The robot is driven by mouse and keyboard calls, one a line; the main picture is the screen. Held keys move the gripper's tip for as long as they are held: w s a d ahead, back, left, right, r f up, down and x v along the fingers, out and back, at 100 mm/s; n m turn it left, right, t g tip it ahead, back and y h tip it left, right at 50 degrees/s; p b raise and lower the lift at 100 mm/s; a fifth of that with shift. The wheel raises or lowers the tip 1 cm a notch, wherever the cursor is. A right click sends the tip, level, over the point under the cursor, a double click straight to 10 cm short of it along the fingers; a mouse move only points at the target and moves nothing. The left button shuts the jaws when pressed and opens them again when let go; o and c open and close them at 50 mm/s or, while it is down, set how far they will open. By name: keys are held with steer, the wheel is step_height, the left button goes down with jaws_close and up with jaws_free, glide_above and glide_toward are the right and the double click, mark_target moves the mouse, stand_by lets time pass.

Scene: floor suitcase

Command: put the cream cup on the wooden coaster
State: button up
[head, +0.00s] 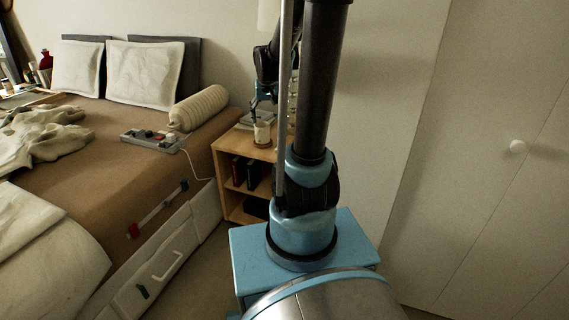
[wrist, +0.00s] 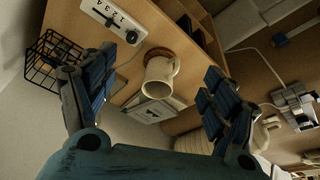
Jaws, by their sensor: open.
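In the head view my gripper (head: 259,98) is above the cup, partly hidden by my arm.
On the wooden bedside table (head: 250,153) are a white box with a slider (wrist: 120,20), a black wire basket (wrist: 45,62) and a book-like item (wrist: 153,110). The bed (head: 95,170) with a power strip (head: 152,140) is left. A white cupboard door (head: 500,130) stands right.

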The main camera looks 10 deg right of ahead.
steer(key=s+f, duration=0.2)
steer(key=s, duration=1.2)
steer(key=s+f+n+g, duration=0.1)
steer(key=s+f, duration=0.1)
steer(key=s, duration=1.2)
steer(key=shift+a+f+n+g+y, duration=0.15)
steer(key=shift+f+n+g+y, duration=0.05)
steer(key=shift+n+g+y, duration=0.1)
